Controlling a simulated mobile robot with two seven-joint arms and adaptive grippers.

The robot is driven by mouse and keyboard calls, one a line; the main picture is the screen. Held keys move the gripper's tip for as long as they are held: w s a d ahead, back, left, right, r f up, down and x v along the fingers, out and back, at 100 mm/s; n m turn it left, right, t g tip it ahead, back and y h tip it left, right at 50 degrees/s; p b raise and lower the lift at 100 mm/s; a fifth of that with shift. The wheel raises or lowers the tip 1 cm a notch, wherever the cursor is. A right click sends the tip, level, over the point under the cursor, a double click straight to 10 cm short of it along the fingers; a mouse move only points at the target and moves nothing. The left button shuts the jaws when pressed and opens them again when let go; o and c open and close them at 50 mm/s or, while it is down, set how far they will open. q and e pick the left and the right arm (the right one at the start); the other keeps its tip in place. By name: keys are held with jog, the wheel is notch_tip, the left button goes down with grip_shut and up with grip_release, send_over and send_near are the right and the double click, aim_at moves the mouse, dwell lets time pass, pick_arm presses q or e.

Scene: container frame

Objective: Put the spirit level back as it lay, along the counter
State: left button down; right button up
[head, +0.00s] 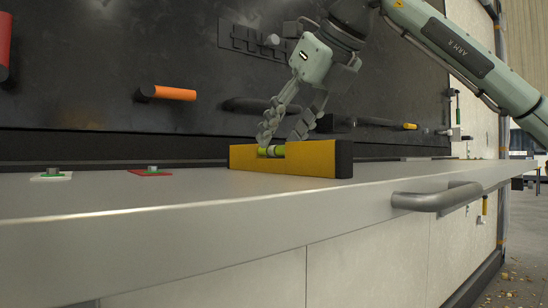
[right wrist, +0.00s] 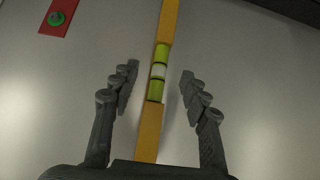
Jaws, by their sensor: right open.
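The yellow spirit level (head: 310,159) with a black end cap stands on the grey counter (head: 215,195), its long side running along the counter. Its green vial shows in a notch at the middle. In the right wrist view the level (right wrist: 148,135) runs between the fingers, with the vial (right wrist: 158,72) between the fingertips. My right gripper (head: 285,138) is just above and behind the level's middle in the head view. Its fingers (right wrist: 158,80) are open, one on each side of the level, with a gap on both sides. My left gripper is in neither view.
A red plate (head: 150,172) and a white plate (head: 52,177), each with a small green-ringed piece, lie left on the counter. Orange-handled (head: 175,93) and other tools hang on the dark back panel. A grey bar handle (head: 435,198) juts from the front edge.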

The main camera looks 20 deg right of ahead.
aim_at(275, 144)
jog(key=x, duration=0.3)
jog(key=shift+w+a, duration=0.1)
jog(key=shift+w, duration=0.05)
jog(key=shift+c, duration=0.4)
grip_shut()
